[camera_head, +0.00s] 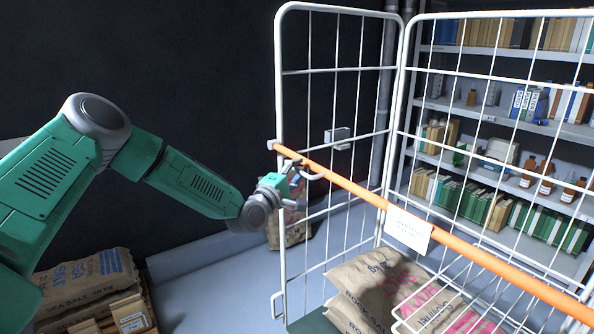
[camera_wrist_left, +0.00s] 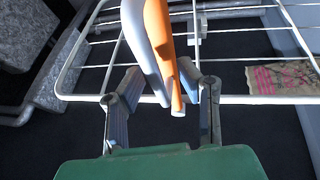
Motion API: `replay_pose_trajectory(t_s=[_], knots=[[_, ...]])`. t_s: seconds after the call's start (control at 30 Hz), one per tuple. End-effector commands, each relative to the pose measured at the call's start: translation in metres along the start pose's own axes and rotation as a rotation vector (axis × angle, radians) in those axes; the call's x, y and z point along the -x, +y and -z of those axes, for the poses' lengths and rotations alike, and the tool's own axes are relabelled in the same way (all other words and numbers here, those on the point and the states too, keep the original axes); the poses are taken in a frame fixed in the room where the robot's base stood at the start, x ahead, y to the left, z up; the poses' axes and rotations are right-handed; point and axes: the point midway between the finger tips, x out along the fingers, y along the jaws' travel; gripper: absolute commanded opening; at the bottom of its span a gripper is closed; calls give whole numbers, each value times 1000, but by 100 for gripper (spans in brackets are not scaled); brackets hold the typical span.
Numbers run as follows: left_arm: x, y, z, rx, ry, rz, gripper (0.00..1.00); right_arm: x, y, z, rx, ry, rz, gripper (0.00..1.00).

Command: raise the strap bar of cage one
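The orange strap bar (camera_head: 350,187) crosses the front of the white wire cage (camera_head: 281,90), sloping from its left post down to the lower right. A white label (camera_head: 408,230) hangs on it. My left gripper (camera_head: 296,172) is just below the bar's left end, close to the cage's left post. In the left wrist view, its two fingers (camera_wrist_left: 158,75) stand apart. The orange bar's end (camera_wrist_left: 160,40) and a pale rail beside it show between them. The right finger looks close to the bar; contact is unclear. My right gripper is out of view.
Salt sacks (camera_head: 375,285) lie inside the cage. More sacks (camera_head: 85,280) lie on a pallet at the lower left, and one sack (camera_head: 288,225) stands behind the cage's left side. Shelves (camera_head: 500,150) with books and bottles fill the back right. Floor left of the cage is clear.

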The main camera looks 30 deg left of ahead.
Motion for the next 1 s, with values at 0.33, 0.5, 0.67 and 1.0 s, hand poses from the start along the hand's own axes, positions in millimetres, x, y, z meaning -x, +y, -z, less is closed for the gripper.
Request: replay_pose_trajectory(t_s=[0.33, 0.5, 0.67, 1.0], knots=[[0, -1, 2, 2, 1, 0, 0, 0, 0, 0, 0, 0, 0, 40], [0, -1, 3, 2, 2, 1, 0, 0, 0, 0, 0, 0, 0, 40], [-1, 2, 3, 15, 5, 6, 0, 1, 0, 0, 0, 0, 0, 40], [-5, 14, 3, 52, 15, 15, 0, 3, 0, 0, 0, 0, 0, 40]])
